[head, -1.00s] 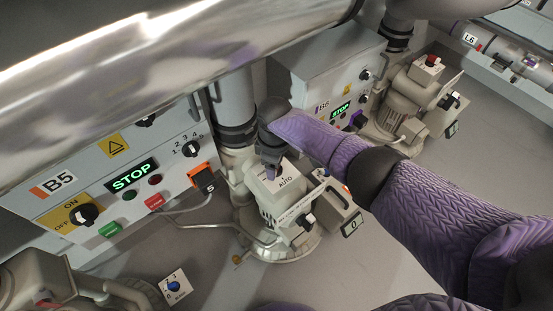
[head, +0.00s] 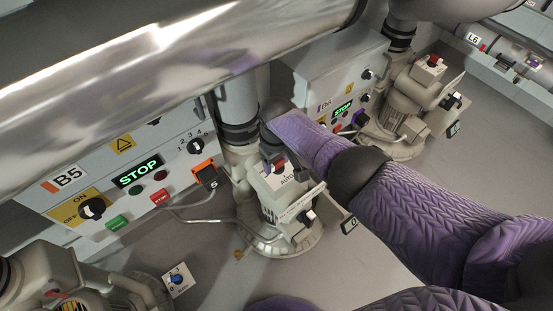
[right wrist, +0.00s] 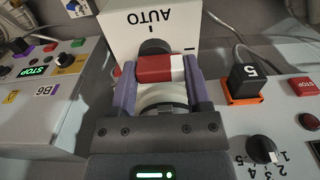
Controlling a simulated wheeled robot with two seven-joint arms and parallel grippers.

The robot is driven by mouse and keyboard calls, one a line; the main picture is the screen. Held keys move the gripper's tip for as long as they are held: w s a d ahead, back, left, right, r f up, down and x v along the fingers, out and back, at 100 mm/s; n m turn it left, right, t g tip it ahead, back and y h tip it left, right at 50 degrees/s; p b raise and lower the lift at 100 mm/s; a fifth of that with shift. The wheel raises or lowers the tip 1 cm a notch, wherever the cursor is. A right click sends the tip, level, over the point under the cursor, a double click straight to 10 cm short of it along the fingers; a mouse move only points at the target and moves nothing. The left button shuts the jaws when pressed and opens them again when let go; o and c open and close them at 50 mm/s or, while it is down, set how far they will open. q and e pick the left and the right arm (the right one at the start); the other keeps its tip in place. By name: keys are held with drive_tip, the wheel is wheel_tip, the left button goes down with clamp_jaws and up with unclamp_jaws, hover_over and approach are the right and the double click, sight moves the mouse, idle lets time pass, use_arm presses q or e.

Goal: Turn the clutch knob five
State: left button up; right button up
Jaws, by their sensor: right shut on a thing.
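A red-and-white knob (right wrist: 160,68) sits before the white plate marked AUTO (right wrist: 152,22) in the right wrist view. My right gripper (right wrist: 161,84) is shut on it, with one purple finger on each side. In the head view my right gripper (head: 276,161) reaches down to the top of the pale blower machine beside panel B5. The AUTO plate (head: 286,179) shows just below the fingers, and the knob is mostly hidden by them. I cannot read any label naming this knob as the clutch. My left gripper is not in view.
Panel B5 (head: 68,178) stands left, with a lit STOP display, a numbered dial (head: 196,146) and an orange-based black block marked 5 (head: 206,176). Panel B6 (head: 325,80) and another machine (head: 412,100) stand behind. A large shiny pipe (head: 150,70) crosses above.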

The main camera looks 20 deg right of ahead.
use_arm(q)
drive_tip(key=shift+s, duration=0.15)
use_arm(e)
drive_tip(key=o, duration=0.8)
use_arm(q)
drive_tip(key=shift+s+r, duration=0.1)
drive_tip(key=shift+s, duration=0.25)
use_arm(e)
drive_tip(key=o, duration=0.5)
use_arm(q)
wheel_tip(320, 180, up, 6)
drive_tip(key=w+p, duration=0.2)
drive_tip(key=p, duration=0.5)
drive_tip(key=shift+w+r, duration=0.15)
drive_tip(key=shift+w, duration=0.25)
use_arm(e)
wheel_tip(320, 180, up, 10)
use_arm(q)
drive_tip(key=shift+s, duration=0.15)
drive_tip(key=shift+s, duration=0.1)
